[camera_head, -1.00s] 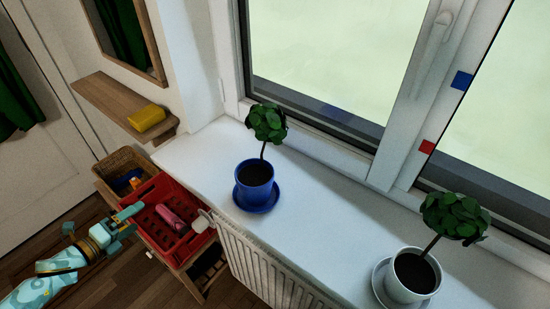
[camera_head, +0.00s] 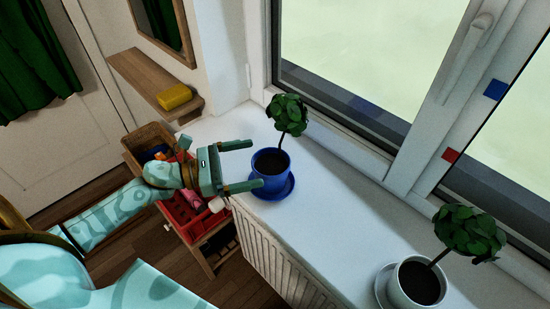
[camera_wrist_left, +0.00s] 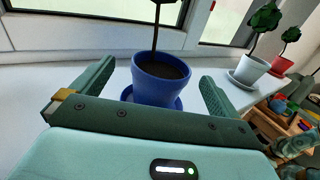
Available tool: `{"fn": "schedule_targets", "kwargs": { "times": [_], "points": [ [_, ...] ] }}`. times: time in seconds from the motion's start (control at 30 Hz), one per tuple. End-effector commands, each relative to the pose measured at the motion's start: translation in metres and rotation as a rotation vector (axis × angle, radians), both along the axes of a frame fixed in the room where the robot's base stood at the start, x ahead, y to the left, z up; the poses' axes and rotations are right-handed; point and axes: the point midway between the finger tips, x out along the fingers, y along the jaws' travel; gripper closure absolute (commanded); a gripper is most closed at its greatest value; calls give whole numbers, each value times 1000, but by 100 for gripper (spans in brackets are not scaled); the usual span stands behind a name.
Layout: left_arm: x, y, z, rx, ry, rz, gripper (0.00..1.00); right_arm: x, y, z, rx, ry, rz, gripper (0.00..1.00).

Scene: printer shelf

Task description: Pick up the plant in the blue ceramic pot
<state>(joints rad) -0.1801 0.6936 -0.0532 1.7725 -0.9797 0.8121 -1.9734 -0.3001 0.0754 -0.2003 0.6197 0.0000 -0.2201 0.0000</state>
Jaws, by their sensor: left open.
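The plant in the blue ceramic pot (camera_head: 270,165) stands upright on a blue saucer on the white windowsill, with round dark green leaves (camera_head: 287,113) on a thin stem. In the left wrist view the blue pot (camera_wrist_left: 158,82) sits between and just ahead of the two fingers, its leaves out of frame. My left gripper (camera_head: 247,165) is open and empty at the pot's left side, with one finger towards the back and one towards the front. The front finger's tip is close to the pot; I cannot tell if it touches.
A similar plant in a white pot (camera_head: 417,283) stands further right on the sill (camera_head: 330,205). The window frame rises behind. Left of the sill are a red crate (camera_head: 186,222), a wicker basket (camera_head: 146,138) and a wooden shelf with a yellow object (camera_head: 174,97). A radiator (camera_head: 275,255) is below.

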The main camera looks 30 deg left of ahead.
Motion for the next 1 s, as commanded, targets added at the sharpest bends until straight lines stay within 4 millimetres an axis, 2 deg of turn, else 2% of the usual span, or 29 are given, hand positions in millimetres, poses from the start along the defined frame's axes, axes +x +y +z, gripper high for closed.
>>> {"fn": "schedule_targets", "kwargs": {
  "times": [0.17,0.4,0.67,0.77,0.93,0.97,1.0],
  "points": [
    [9,-13,0,-2,-2,0,0,1,-3,3,-4,-2,2,64],
    [31,-42,-3,-2,-1,1,0,2,-5,8,-6,-5,3,64],
    [34,-46,-5,-1,1,0,0,2,-5,8,-7,-5,3,64],
    [34,-46,-5,-1,1,0,22,2,-5,8,-7,-5,3,64],
    [33,-46,-5,-1,1,0,70,2,-5,8,-6,-5,2,64],
    [34,-46,-3,-3,-3,0,74,2,-5,8,-6,-5,2,64],
    [34,-46,-3,-3,-3,0,74,2,-5,8,-6,-5,2,64]
  ]
}}
